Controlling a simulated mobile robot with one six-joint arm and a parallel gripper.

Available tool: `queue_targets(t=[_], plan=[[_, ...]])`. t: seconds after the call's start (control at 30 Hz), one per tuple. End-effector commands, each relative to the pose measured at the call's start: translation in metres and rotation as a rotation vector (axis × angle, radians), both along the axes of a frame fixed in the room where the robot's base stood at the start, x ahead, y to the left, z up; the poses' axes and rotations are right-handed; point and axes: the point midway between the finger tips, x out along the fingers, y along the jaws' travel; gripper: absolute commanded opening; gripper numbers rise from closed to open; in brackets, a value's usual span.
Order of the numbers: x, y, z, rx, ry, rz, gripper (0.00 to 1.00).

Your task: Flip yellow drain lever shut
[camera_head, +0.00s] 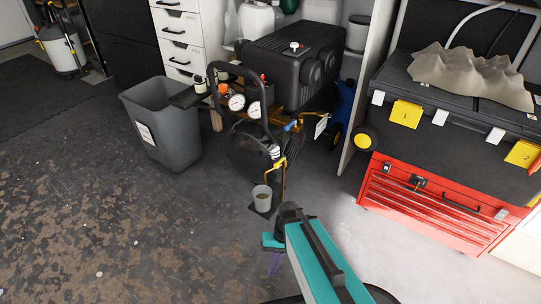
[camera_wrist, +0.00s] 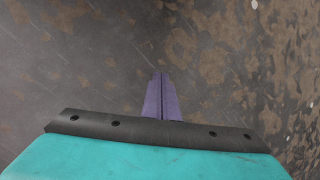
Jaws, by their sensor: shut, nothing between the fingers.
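A small yellow lever (camera_head: 276,164) shows low on the front of a black compressor (camera_head: 292,62) in the head view. A thin yellowish pipe runs down beside it, and a grey cup (camera_head: 262,198) with brown contents stands below. The lever is too small to tell its exact angle. My gripper (camera_head: 274,265) is in front of and below the cup in the picture, apart from the lever and pointing down. Its purple fingers also show in the wrist view (camera_wrist: 161,76), shut together with nothing between them, over bare stained floor.
A grey bin (camera_head: 165,125) stands left of the compressor. A red tool chest (camera_head: 430,205) is at the right, with a yellow-hubbed wheel (camera_head: 364,138) near it. Gauges (camera_head: 245,105) and a black handle rise above the lever. The floor at the front left is clear.

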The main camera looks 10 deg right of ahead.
Motion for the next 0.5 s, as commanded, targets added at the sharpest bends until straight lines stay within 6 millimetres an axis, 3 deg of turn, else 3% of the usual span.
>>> queue_targets(t=[0.03, 0.2, 0.5], plan=[[0.014, -0.010, 0.020, -0.040, -0.041, 0.015, 0.00], [0.039, -0.034, 0.052, -0.136, -0.124, 0.052, 0.00], [0.052, -0.053, 0.101, -0.218, -0.178, 0.090, 0.00]])
